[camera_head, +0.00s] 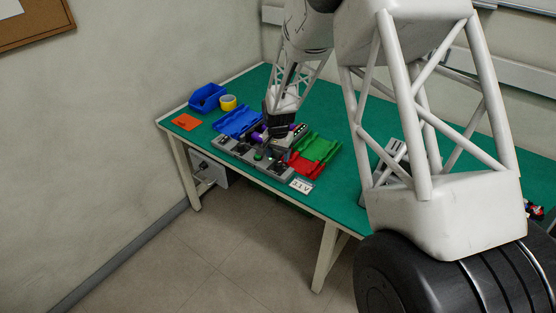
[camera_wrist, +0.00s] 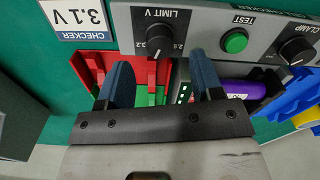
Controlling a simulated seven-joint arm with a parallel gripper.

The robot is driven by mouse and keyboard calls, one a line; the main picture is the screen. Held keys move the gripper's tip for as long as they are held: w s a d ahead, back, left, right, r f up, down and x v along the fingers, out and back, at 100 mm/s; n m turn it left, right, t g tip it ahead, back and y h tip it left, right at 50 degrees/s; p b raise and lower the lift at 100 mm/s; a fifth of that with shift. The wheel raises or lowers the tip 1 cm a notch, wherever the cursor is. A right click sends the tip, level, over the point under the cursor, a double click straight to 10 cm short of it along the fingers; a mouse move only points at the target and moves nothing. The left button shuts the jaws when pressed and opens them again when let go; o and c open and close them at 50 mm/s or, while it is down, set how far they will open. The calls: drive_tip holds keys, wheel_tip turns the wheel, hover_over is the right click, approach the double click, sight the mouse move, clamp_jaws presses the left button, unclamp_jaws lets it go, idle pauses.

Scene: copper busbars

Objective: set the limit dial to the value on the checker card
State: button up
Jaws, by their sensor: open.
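The checker card (camera_wrist: 76,18), reading 3.1 V, is at the upper left of the wrist view; it shows as a small white card (camera_head: 301,185) at the table's front edge in the head view. The black LIMIT V dial (camera_wrist: 160,30) is on the grey panel at the top of the wrist view, with 3.2 printed by its scale. Its exact setting is hard to read. My gripper (camera_wrist: 160,62) is open, its two blue fingers apart below the dial, with nothing seen between the tips.
A green TEST button (camera_wrist: 235,41) and a CLAMP knob (camera_wrist: 296,50) share the grey panel (camera_wrist: 208,18). Red (camera_head: 306,167) and green (camera_head: 318,148) trays stand to the right of the fixture, a blue tray (camera_head: 237,121) to its left. A purple object (camera_wrist: 240,90) lies near the fingers.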

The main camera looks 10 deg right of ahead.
sight(278, 163)
drive_tip(key=shift+r, duration=1.75)
drive_tip(key=shift+s+r, duration=0.3)
drive_tip(key=shift+r, duration=0.25)
drive_tip(key=s+d+r+n+t, duration=0.1)
drive_tip(key=s+d+r+n, duration=0.2)
drive_tip(key=s+r, duration=1.6)
drive_tip(key=s+d+r+n, duration=0.1)
drive_tip(key=s+r, duration=0.2)
drive_tip(key=s, duration=0.9)
drive_tip(key=s+d+r+n+t, duration=0.1)
drive_tip(key=s+r+n, duration=0.1)
drive_tip(key=s, duration=1)
drive_tip(key=shift+r+t, duration=0.3)
drive_tip(key=shift+r, duration=0.35)
